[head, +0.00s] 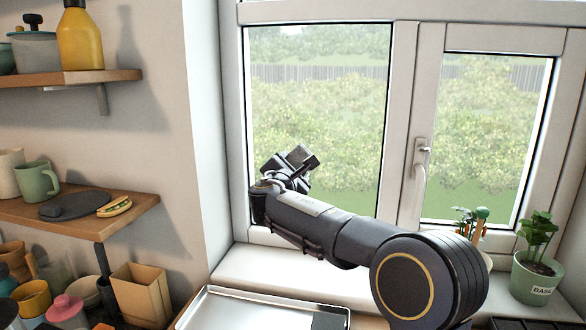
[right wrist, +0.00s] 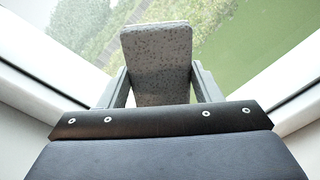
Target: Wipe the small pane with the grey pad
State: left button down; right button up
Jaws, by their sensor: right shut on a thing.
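My right gripper (head: 288,172) is raised in front of the lower left pane (head: 320,110). It is shut on the grey pad (head: 299,156), a speckled block that stands up between the two fingers in the right wrist view (right wrist: 157,60). I cannot tell whether the pad touches the glass. The window has two panes; the right pane (head: 485,130), in the frame with the handle, looks the smaller. Speckled, hazy glass shows at the upper left of the wrist view. My left gripper is out of view.
A window handle (head: 420,158) sticks out between the panes. A basil pot (head: 535,277) stands on the sill at right, with another plant partly behind my arm. A metal tray (head: 225,300) lies below. Wall shelves (head: 100,212) with cups and jars fill the left.

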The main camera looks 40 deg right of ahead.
jog(key=shift+x, duration=0.95)
dwell(0.3)
jog(key=shift+s, duration=0.1)
jog(key=shift+s+d+f+b, duration=0.1)
jog(key=shift+s+d+b, duration=0.3)
jog(key=shift+s+d, duration=0.3)
jog(key=shift+s+d+b, duration=0.3)
jog(key=shift+s+d, duration=0.15)
jog(key=shift+s, duration=0.4)
jog(key=shift+w+d, duration=0.1)
jog(key=shift+d, duration=0.05)
jog(key=shift+w+a, duration=0.4)
jog(key=shift+w, duration=0.05)
jog(key=shift+w+a, duration=0.75)
jog(key=shift+w, duration=0.15)
jog(key=shift+c, duration=0.8)
jog(key=shift+w+a, duration=0.15)
jog(key=shift+w, duration=0.15)
